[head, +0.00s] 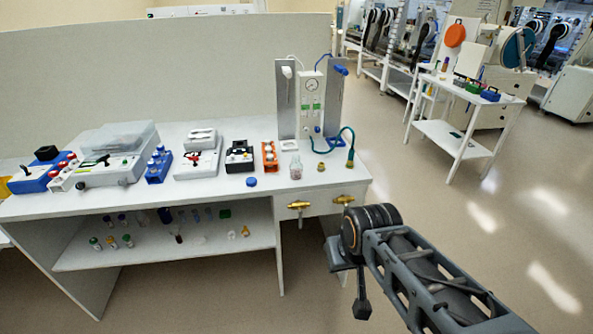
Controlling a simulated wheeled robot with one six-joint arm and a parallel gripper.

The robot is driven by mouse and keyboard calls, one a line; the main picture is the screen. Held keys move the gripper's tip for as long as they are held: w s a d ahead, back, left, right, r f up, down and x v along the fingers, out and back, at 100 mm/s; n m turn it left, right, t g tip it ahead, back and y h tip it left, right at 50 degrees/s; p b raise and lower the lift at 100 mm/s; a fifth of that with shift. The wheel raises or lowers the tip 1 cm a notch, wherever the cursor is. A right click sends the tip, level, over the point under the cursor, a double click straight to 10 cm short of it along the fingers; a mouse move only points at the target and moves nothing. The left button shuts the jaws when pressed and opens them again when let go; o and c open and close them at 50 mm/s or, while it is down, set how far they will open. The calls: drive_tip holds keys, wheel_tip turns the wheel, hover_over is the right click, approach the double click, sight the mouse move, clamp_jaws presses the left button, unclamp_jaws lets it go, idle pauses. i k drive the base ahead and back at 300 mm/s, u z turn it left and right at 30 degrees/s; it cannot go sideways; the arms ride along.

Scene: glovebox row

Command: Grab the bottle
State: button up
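A small clear bottle (296,168) with reddish marks on it stands upright near the front edge of the white table's top, right of centre. A round blue cap (251,182) lies on the table to its left, apart from it. My arm reaches in from the lower right. My gripper (352,290) is at its end, in front of the table's right corner, lower than the tabletop in the picture and apart from the bottle. Its fingers are dark and seen at an angle, so their opening is unclear.
Behind the bottle stands a gauge panel (311,105) with a teal hose (346,140) and small brass fittings. An orange rack (269,156) and a black box (240,157) stand left. Brass valves (299,206) stick out of the table's front. Open floor lies right.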

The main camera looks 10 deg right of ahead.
sight(295, 168)
drive_tip(key=z, duration=0.65)
drive_tip(key=i, duration=1.35)
drive_tip(key=u, duration=3.05)
